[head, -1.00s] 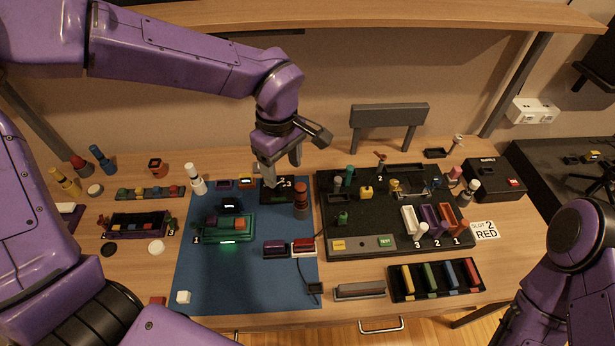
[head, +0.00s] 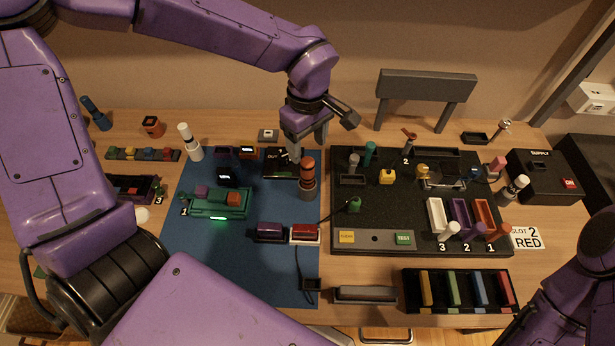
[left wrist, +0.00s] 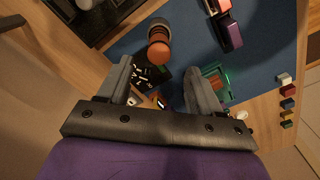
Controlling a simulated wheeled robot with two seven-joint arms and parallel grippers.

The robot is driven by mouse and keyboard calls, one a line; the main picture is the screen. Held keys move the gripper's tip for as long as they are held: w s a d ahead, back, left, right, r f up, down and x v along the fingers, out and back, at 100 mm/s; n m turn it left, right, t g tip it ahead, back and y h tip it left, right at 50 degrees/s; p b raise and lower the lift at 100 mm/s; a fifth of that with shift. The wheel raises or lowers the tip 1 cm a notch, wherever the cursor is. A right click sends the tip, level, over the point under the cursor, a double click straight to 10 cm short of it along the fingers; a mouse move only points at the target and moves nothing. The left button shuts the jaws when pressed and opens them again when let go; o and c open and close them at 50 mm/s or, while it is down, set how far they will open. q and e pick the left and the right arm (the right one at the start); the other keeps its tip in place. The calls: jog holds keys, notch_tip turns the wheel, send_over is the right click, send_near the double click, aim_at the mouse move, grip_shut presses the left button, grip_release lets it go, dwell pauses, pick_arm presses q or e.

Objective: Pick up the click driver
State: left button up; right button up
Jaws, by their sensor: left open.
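No label marks the click driver. A likely candidate is the upright red-brown-topped cylinder (head: 308,168) in a dark grey base on the blue mat; it also shows in the left wrist view (left wrist: 159,45). My left gripper (head: 305,152) is open and empty, pointing down just behind this cylinder, above a black block with white marks (head: 283,165). In the left wrist view my left fingers (left wrist: 160,78) are spread, with the block between and beyond them and the cylinder ahead of the tips. My right gripper is out of view; part of my right arm shows at lower right.
The blue mat (head: 220,270) carries a green fixture (head: 215,208) and a purple and red block pair. A white-topped cylinder (head: 188,140) stands left. A black board (head: 390,215) with several parts fills the right.

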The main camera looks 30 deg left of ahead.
aim_at(307, 161)
pick_arm(q)
notch_tip(307, 161, down, 9)
jog(key=shift+w+r+p, duration=0.1)
jog(key=shift+w+p, duration=0.05)
jog(key=shift+p, duration=0.5)
grip_shut()
